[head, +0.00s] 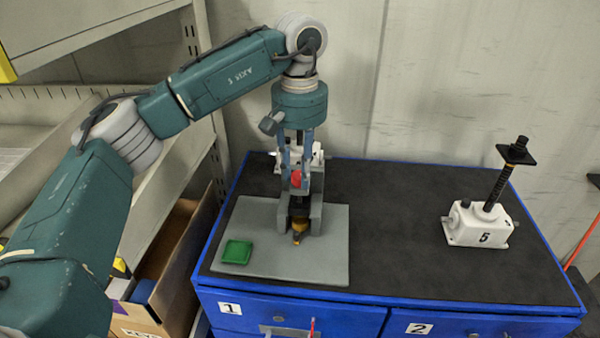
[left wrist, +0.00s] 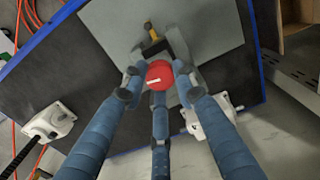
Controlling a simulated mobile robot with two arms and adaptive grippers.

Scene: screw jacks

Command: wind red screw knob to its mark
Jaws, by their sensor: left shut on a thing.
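The red screw knob (head: 296,179) sits on top of a grey screw stand on a grey plate (head: 330,262). It also shows in the left wrist view (left wrist: 159,73), round, with a white pointer line on its top. My left gripper (head: 297,172) points straight down over the stand, with its blue fingers around the knob and shut on it. In the left wrist view the fingers close in on the knob from several sides. A yellow-brown part (head: 299,227) shows at the front of the stand, below the knob. The mark cannot be made out. My right gripper is not in view.
A green square piece (head: 237,252) lies on the plate's front left. A white screw jack numbered 5 (head: 480,226) stands at the right of the black-topped blue cabinet (head: 400,235). Another white body is partly hidden behind my gripper. The middle of the top is clear.

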